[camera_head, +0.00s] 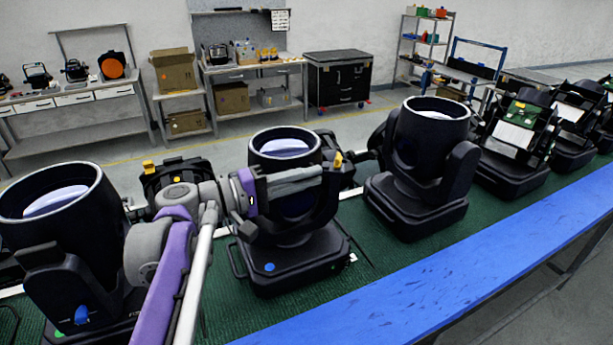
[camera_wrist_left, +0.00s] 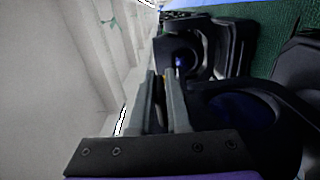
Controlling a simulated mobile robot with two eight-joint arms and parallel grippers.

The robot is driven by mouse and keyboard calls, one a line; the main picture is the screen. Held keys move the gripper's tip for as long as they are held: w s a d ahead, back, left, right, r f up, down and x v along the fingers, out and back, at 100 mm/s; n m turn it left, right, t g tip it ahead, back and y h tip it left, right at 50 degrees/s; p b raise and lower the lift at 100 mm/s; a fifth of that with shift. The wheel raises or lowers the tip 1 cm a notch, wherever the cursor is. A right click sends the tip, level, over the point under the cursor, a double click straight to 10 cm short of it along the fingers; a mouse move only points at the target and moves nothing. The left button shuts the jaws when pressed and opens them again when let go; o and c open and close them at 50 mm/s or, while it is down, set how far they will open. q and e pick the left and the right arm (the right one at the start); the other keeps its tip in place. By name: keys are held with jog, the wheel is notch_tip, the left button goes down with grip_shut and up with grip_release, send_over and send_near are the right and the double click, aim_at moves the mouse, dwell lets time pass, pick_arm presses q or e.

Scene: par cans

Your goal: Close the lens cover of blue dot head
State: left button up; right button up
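The blue dot head is the black lamp head (camera_head: 292,205) in the middle of the row, with a blue dot (camera_head: 269,267) on its base. Its round lens (camera_head: 284,147) faces up and is uncovered. A yellow tab (camera_head: 338,160) sits on black parts at its right side, perhaps its cover; I cannot tell. My left gripper (camera_head: 320,173) reaches across the front of the head, its fingertips close to this tab. In the left wrist view, the fingers (camera_wrist_left: 161,80) are a narrow gap apart, with a little yellow near the tips. Whether they hold it is unclear. My right gripper is out of view.
Another lamp head (camera_head: 60,225) stands at the left and one (camera_head: 420,165) at the right, both lens up. A black part with a yellow tab (camera_head: 149,166) is behind my arm. The heads stand on a green surface (camera_head: 375,262). A blue rail (camera_head: 450,275) runs along the front.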

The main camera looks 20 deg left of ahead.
pick_arm(q)
jog(key=o, duration=0.4)
jog(key=shift+f, duration=0.15)
jog(key=b+v, duration=0.1)
jog(key=v, duration=0.9)
jog(key=shift+s+a, duration=0.25)
jog(key=shift+a, duration=0.1)
